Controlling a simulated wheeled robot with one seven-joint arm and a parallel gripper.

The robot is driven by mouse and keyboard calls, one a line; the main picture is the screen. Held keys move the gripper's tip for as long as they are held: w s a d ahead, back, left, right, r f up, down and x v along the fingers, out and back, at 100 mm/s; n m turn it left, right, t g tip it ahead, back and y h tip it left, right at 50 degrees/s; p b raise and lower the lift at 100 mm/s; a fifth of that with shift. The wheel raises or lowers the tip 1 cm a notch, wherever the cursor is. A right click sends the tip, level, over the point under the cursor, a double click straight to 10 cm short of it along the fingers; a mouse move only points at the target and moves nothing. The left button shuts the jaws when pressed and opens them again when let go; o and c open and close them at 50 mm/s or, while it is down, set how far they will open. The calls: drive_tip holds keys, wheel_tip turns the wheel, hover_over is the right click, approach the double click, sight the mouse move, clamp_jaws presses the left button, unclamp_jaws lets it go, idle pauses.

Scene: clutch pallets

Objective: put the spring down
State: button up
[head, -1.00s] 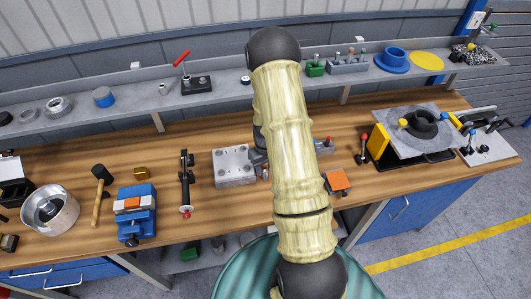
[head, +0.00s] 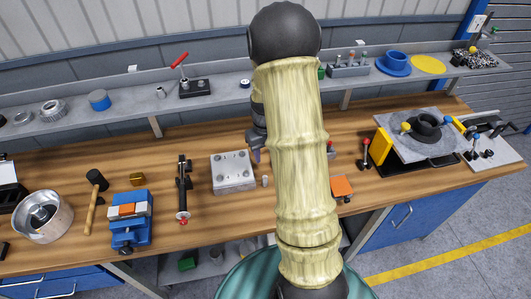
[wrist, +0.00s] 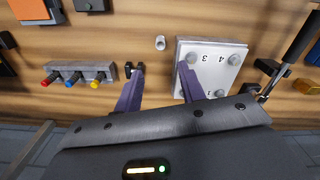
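A small light-grey cylinder, which I take to be the spring (head: 265,181), stands on the wooden bench just right of a grey metal plate (head: 233,173). It also shows in the wrist view (wrist: 160,43), clear of both fingers; its coils are too small to make out. The plate (wrist: 209,72) has round studs and the numbers 3 and 4 in the wrist view. My gripper (wrist: 160,85) is open, its two purple fingers apart with nothing between them. In the head view my gripper (head: 256,155) is partly hidden behind my arm, above the bench near the plate's right edge.
A row of red, blue and yellow knobs (wrist: 78,75) lies left of my fingers in the wrist view. A blue vise (head: 131,225), hammer (head: 94,198) and metal bowl (head: 44,215) stand at left. A grey shelf (head: 225,97) runs along the back.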

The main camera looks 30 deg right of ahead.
idle(0.4)
drive_tip(key=s+a+r+t, duration=0.2)
drive_tip(key=s+a+r, duration=0.8)
drive_tip(key=s+a, duration=0.2)
drive_tip(key=shift+s+a+r+t, duration=0.15)
drive_tip(key=shift+s+a+t, duration=0.2)
drive_tip(key=shift+a, duration=0.4)
drive_tip(key=shift+f, duration=0.25)
drive_tip(key=c, duration=0.4)
drive_tip(key=shift+o, duration=0.2)
drive_tip(key=shift+f+b, duration=0.2)
drive_tip(key=shift+b, duration=0.25)
